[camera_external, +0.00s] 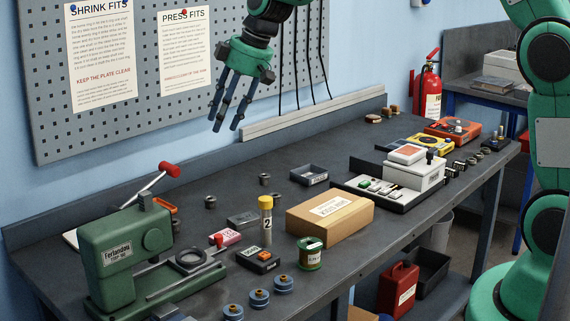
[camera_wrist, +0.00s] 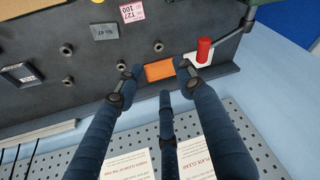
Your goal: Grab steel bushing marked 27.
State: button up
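My gripper (camera_external: 227,122) hangs high above the back of the bench, in front of the pegboard. Its fingers (camera_wrist: 157,83) are spread, with nothing between them.
A green press (camera_external: 125,250) with a red-knobbed lever stands at left. An orange item (camera_wrist: 160,71) lies near the bench's back edge.

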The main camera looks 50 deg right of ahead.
jog(key=w+a+f+b, duration=0.1)
jog(key=w+f, duration=0.4)
jog(key=f, duration=0.3)
jog(key=w+a+f+n+b, duration=0.1)
jog(key=w+f, duration=0.4)
jog(key=f, duration=0.3)
jog(key=shift+w+a+n, duration=0.15)
jog(key=shift+w+n, duration=0.15)
jog(key=shift+w, duration=0.1)
jog(key=shift+f, duration=0.15)
jog(key=b, duration=0.1)
send_over(177, 231)
jog(key=d, duration=0.2)
jog(key=shift+s+a+f, duration=0.1)
jog(key=shift+f, duration=1.85)
jog(key=shift+s+f, duration=0.1)
jog(key=shift+f, duration=1.85)
jog(key=shift+f, duration=0.15)
jog(key=shift+b+x, duration=0.5)
jog(key=shift+x, duration=2)
jog(key=shift+s, duration=0.1)
